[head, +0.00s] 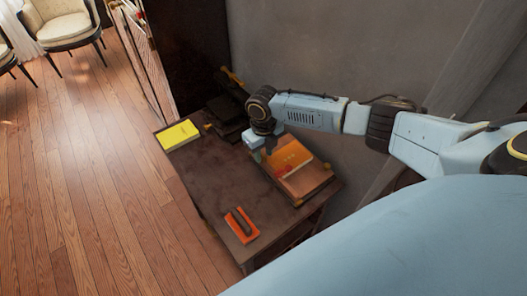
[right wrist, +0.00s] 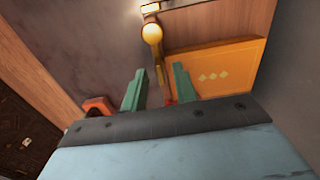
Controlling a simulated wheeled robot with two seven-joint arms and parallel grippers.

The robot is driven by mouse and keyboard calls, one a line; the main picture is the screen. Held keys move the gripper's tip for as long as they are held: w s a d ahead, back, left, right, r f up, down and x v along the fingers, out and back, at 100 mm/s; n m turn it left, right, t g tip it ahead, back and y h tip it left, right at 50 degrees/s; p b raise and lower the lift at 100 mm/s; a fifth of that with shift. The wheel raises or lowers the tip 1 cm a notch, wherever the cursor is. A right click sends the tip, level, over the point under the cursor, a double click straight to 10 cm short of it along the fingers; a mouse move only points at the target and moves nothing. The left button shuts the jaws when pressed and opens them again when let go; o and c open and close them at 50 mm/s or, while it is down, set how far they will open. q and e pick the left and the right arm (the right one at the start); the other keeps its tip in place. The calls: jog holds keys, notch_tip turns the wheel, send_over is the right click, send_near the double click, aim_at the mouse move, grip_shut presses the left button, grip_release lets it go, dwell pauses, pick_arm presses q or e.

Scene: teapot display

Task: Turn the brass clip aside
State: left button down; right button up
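The brass clip (right wrist: 152,34) shows in the right wrist view as a round knob with a thin stem, at the edge of an orange panel (right wrist: 228,62) with pale diamonds. My right gripper (right wrist: 160,72) is open, its two green fingers apart with the lower stem between them in the picture; I cannot tell whether they touch it. In the head view my right gripper (head: 263,148) hangs over the left side of a brown wooden case (head: 312,184) with an orange panel; the clip cannot be made out there. My left gripper is not in view.
The case stands on a dark table (head: 213,180). A yellow book (head: 178,134) lies at its far left, an orange tray (head: 250,235) with a dark block near the front. Dark objects (head: 226,108) stand at the back by the wall. The table's middle is clear.

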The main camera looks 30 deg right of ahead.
aim_at(263, 156)
notch_tip(263, 156, up, 13)
jog(key=p, duration=1.2)
jog(key=shift+r, duration=0.2)
